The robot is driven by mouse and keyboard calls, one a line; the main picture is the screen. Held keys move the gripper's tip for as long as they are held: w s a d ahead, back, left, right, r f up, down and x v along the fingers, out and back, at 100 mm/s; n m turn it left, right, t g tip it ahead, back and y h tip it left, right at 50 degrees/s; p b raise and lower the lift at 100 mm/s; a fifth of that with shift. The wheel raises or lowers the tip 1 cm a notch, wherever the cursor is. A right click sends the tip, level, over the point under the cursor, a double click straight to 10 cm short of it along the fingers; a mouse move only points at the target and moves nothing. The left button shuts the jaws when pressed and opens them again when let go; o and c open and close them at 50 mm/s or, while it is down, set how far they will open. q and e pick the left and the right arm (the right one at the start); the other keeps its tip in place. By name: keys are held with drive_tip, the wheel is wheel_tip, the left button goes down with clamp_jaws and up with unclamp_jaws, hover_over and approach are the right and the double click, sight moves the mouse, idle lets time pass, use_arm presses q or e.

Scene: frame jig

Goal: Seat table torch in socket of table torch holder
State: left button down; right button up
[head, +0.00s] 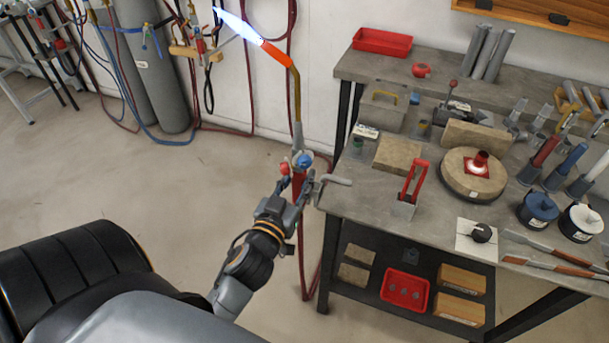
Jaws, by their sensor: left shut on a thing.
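The table torch (296,105) is upright in my left gripper (298,178), left of the workbench's edge. It has a brass neck, an orange tip bent to the upper left and a blue-white flame (238,27). A red hose (301,240) hangs below it. My left gripper is shut on the torch's handle, which the fingers partly hide. A grey bent bracket (334,180) is close to the gripper at the bench edge. I cannot tell which is the torch holder. My right gripper is not in view.
The workbench (372,213) carries a round stone block with a glowing red piece (473,178), flat bricks (400,155), lidded pots (537,210) and tongs (555,247). Gas cylinders (150,70) with hoses stand at the back wall. The floor left of the bench is clear.

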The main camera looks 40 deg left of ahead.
use_arm(q)
drive_tip(key=shift+w+a+r, duration=0.1)
drive_tip(key=shift+w+r, duration=0.05)
drive_tip(key=shift+w, duration=0.2)
drive_tip(key=shift+x, duration=0.8)
drive_tip(key=x, duration=0.7)
drive_tip(key=shift+w+f, duration=0.2)
drive_tip(key=shift+f, duration=0.25)
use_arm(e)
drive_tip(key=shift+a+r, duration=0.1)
use_arm(q)
drive_tip(key=shift+s, duration=0.15)
